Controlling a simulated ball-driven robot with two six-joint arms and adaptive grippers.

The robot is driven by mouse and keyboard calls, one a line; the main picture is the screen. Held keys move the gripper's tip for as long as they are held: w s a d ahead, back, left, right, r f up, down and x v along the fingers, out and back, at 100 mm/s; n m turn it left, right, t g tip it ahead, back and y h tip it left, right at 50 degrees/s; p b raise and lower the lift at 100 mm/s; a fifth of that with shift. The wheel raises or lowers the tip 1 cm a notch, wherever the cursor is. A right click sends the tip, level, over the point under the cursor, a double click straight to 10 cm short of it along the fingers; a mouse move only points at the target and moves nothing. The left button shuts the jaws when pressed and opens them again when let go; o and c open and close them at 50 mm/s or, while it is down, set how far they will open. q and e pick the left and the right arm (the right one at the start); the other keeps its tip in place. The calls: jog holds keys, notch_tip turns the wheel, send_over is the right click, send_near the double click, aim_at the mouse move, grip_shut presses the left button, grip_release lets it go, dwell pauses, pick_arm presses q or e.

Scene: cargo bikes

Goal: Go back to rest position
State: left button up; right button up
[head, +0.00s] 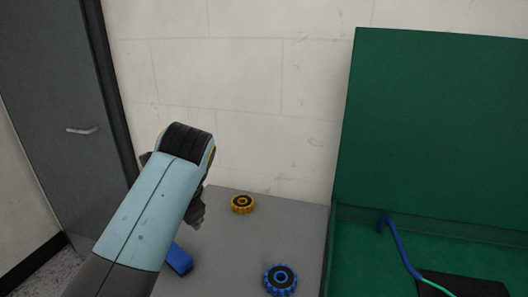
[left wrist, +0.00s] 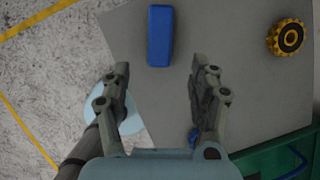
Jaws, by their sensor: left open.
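My left gripper (head: 197,212) is at the end of the light blue arm in the head view, over the left part of the grey table top. Most of it is hidden behind the arm there. In the left wrist view its two fingers stand wide apart (left wrist: 159,70) with nothing between them. A blue block (left wrist: 160,35) lies on the table just beyond the fingertips, apart from them. The block also shows in the head view (head: 179,260), partly covered by my arm. My right gripper is in neither view.
The grey table (head: 225,272) carries a yellow toothed wheel (head: 242,204) and a blue one (head: 281,279). A green box with a raised lid (head: 430,130) stands at the right, holding a blue-and-green bent rod (head: 401,250). A grey door (head: 65,120) is at the left.

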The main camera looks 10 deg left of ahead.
pick_arm(q)
jog(key=s+a+r+n+t+h, duration=0.1)
jog(key=s+r+n+t+h, duration=0.15)
jog(key=s+n, duration=2.05)
notch_tip(320, 180, down, 36)
jog(key=s+a+g+b, duration=0.2)
jog(key=s+b, duration=0.1)
jog(key=b, duration=0.7)
jog(key=s+f+g+b, duration=0.1)
jog(key=s+f+b, duration=0.3)
jog(key=s+f, duration=0.5)
jog(key=s+a+f+b, duration=0.1)
jog(key=s+f+b, duration=0.2)
jog(key=s+f, duration=0.6)
notch_tip(320, 180, down, 7)
jog(key=shift+s+a+r+g+h+b, duration=0.1)
jog(key=shift+s+a+g+h+b, duration=0.15)
jog(key=shift+s+g+h+b, duration=0.1)
